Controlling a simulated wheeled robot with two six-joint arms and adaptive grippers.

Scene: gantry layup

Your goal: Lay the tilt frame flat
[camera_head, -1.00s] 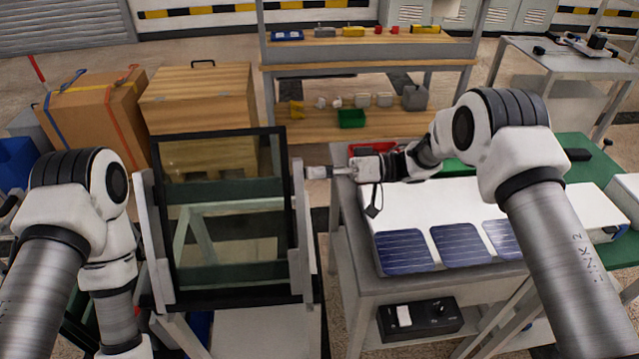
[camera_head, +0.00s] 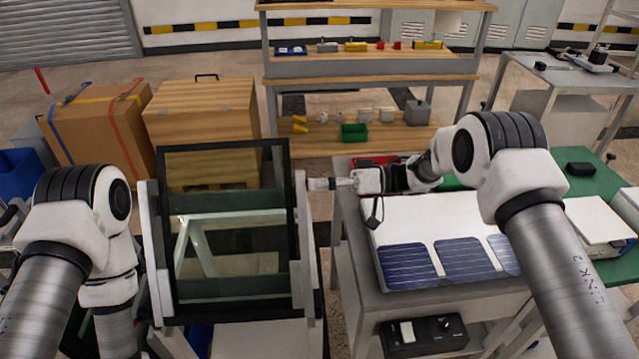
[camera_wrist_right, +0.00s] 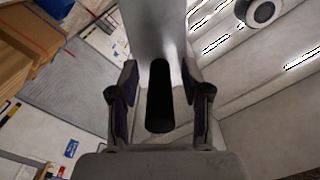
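The tilt frame (camera_head: 281,220) is a dark rectangular frame with a glass-like pane, left of centre in the head view. It leans steeply up between the light grey uprights of its stand (camera_head: 153,245). My right gripper (camera_head: 333,184) is at the frame's right side, level with its upper half. In the right wrist view, the two fingers (camera_wrist_right: 160,100) stand apart on either side of a dark rounded bar (camera_wrist_right: 160,95), with gaps showing on both sides. The bar's link to the frame is not clear. My left arm hangs at the left; its gripper is out of view.
A grey table (camera_head: 350,250) right of the frame carries a white panel with dark blue solar cells (camera_head: 465,260). A black switch box (camera_head: 430,334) sits below. A wooden crate (camera_head: 203,112) and a cardboard box (camera_head: 98,125) stand behind, and a shelf (camera_head: 365,68) stands farther back.

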